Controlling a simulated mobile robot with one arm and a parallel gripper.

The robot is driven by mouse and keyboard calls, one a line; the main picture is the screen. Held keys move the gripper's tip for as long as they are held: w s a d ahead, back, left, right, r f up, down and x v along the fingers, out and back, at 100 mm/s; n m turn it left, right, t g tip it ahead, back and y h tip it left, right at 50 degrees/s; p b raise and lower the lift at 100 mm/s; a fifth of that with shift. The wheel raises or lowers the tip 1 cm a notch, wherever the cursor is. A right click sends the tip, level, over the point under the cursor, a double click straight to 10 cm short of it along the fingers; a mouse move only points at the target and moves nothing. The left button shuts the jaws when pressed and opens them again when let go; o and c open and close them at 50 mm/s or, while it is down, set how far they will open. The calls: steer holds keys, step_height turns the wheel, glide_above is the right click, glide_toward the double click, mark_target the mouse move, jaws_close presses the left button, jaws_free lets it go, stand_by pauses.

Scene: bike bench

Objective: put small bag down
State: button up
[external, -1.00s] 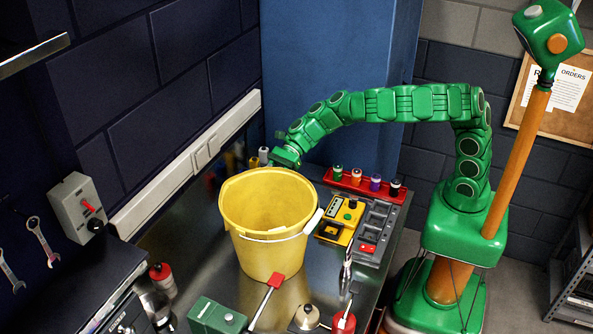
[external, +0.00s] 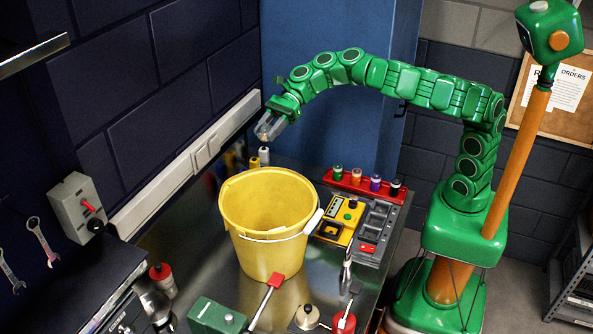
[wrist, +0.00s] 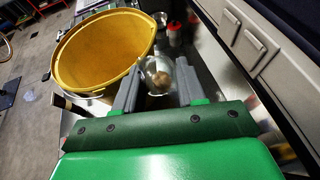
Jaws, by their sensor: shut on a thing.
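My gripper (external: 270,125) is raised behind and above the yellow bucket (external: 268,246), pointing down and to the left. It is shut on the small bag (wrist: 160,78), a clear bag with something brownish inside. In the wrist view the bag hangs between the two grey fingers of my gripper (wrist: 158,82), next to the bucket's rim (wrist: 100,85). In the external view the bag is hard to tell apart from the fingertips. The bag is clear of the bench.
Small bottles (external: 264,156) stand behind the bucket. A red rack (external: 366,187) with several spools and a yellow device (external: 340,222) lie to its right. A white rail (external: 190,163) runs along the wall. Dark bench top (external: 185,235) shows left of the bucket.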

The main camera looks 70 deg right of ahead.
mark_target(264, 128)
steer(key=shift+a+r, duration=0.1)
steer(key=shift+r, duration=0.5)
steer(key=r+t, duration=0.1)
steer(key=a+r+m, duration=0.1)
steer(key=r, duration=0.1)
steer(key=a+r+m+t, duration=0.1)
steer(key=shift+s+a+r+t+h, duration=0.1)
steer(key=shift+a+r+t+h, duration=0.2)
steer(key=shift+r+h, duration=0.1)
steer(key=shift+s+a+r+m+t+h, duration=0.1)
steer(key=shift+s+r+m+t+h, duration=0.15)
steer(key=shift+r+m, duration=0.2)
steer(key=shift+a+r+m+t+h, duration=0.1)
steer(key=shift+r+m+t+h, duration=0.05)
steer(key=shift+r+m+t, duration=0.25)
steer(key=shift+s+a+r+m+t+h, duration=0.2)
steer(key=shift+s+m+t+h, duration=0.4)
steer(key=shift+s, duration=0.25)
steer(key=shift+s+a+r+m+t+h, duration=0.15)
steer(key=shift+s+m+t+h, duration=0.25)
steer(key=shift+s+m+t, duration=0.4)
steer(key=shift+s+a+r+m+t+h, duration=0.1)
steer(key=shift+s+r+m+t+h, duration=0.15)
steer(key=shift+s+m+t+h, duration=0.45)
steer(key=shift+s+g, duration=0.2)
steer(key=shift+g, duration=0.05)
